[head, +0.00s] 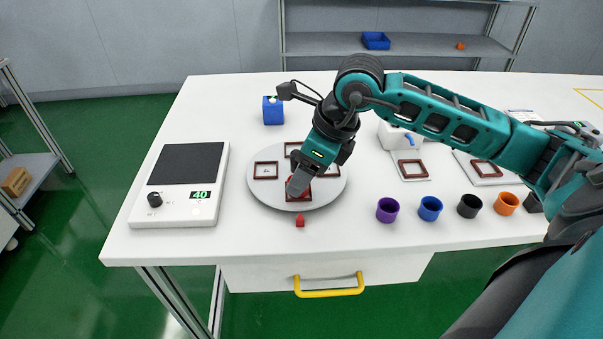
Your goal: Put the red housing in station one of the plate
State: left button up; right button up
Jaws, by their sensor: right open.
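The plate (262,193) is a round light-grey disc on the white table, with several dark-red square frames on it. A red pointer (300,221) stands at its front edge, in line with the front frame. My right gripper (299,187) reaches down over that front frame, with its jaws open. A red piece, which looks like the red housing (304,195), shows at the front frame, right by the fingertips. The fingers partly hide it, so I cannot tell how fully it sits in the frame. My left gripper is out of view.
A white device with a dark pad and a "40" display (199,195) stands left. A blue box (273,110) is behind the plate. Purple (387,210), blue (430,208), black (469,206) and orange (507,203) cups line the right front. A yellow-handled drawer (329,288) is below.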

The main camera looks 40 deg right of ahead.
jog(key=v, duration=1)
jog(key=shift+r, duration=0.15)
